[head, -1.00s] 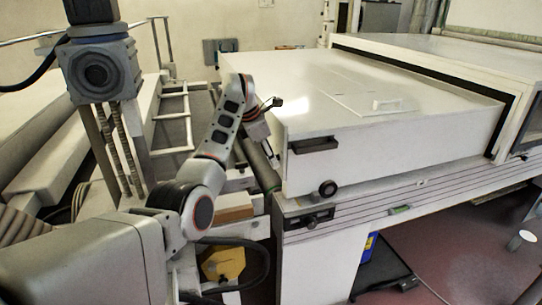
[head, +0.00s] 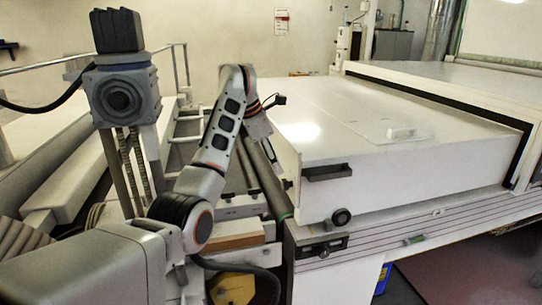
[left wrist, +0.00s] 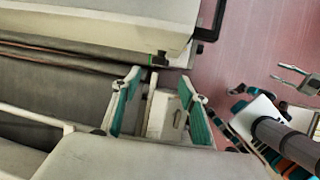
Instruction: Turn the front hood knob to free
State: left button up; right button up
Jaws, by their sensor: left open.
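The front hood is a big white box (head: 400,180) in the right half of the head view.
A machine rail (head: 430,232) with a black latch (head: 321,247) runs below the hood. A dark roller (head: 262,178) lies left of the hood, near my left arm. Reddish floor (left wrist: 245,45) is open in front. Unclear jointed parts show at the wrist view's right.

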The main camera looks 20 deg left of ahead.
pick_arm(q)
jog(key=shift+v, duration=1.05)
